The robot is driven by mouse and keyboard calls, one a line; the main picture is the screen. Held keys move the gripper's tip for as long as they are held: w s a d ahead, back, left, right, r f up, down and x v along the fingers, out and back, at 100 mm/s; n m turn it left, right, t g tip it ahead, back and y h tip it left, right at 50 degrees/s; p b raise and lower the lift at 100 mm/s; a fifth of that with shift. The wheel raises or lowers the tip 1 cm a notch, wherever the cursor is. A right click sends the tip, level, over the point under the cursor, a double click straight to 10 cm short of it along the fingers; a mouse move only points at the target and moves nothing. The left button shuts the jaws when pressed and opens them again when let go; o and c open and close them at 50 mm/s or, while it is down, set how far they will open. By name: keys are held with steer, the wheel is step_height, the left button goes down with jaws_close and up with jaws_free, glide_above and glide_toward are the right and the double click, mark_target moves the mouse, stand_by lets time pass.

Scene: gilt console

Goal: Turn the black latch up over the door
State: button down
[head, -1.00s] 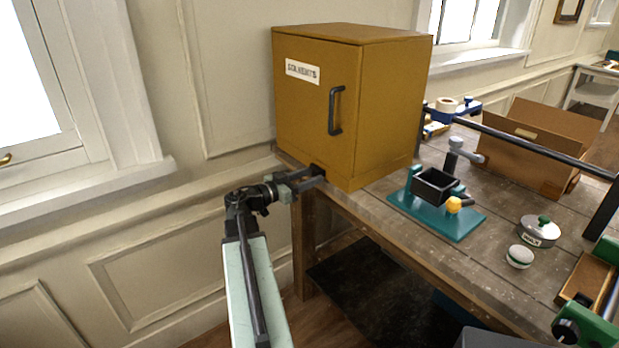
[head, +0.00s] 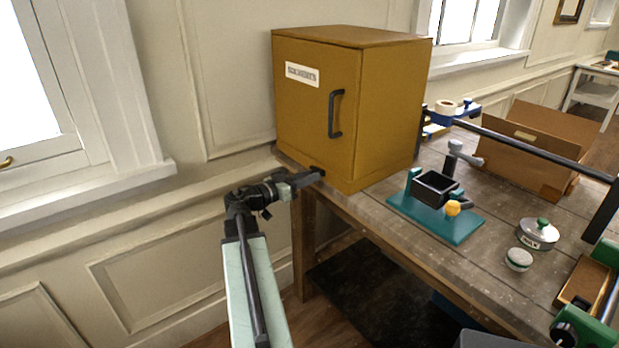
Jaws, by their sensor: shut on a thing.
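The ochre cabinet (head: 290,110) stands on the left end of the workbench. Its door is shut and carries a white label (head: 302,74) and a dark upright handle (head: 336,114). The black latch (head: 317,169) is a small dark piece at the door's lower edge, mostly hidden by my gripper. My gripper (head: 312,175) reaches in from the left, just below the door's bottom edge, and is shut on the latch. The exact angle of the latch is too small to tell.
On the workbench (head: 400,238), a teal-based fixture (head: 440,222) stands right of the cabinet. A lidded tin (head: 538,234) and a small round pot (head: 518,259) lie farther right. A cardboard box (head: 530,150) stands behind a dark rail (head: 540,147). Floor space left of the bench is clear.

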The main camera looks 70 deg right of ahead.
steer(key=r+n, duration=0.1)
steer(key=n, duration=0.1)
steer(key=w+n+p, duration=0.1)
steer(key=n, duration=0.2)
steer(key=d+r+n+p, duration=0.1)
steer(key=n, duration=0.2)
steer(key=shift+w+r, duration=0.3)
steer(key=shift+r, duration=0.05)
steer(key=shift+w+d+r+n+p, duration=0.1)
steer(key=shift+w+d+n+p, duration=0.2)
steer(key=shift+n, duration=0.95)
steer(key=shift+w+d+r+n+p, duration=0.15)
steer(key=shift+w+n, duration=0.3)
steer(key=shift+n, duration=0.85)
steer(key=shift+w+d+r+n+p, duration=0.1)
steer(key=shift+w+d+n, duration=0.2)
steer(key=shift+n, duration=0.95)
steer(key=shift+w, duration=0.1)
steer(key=c, duration=1.2)
jaws_free()
steer(key=shift+a, duration=0.1)
steer(key=shift+c, duration=0.2)
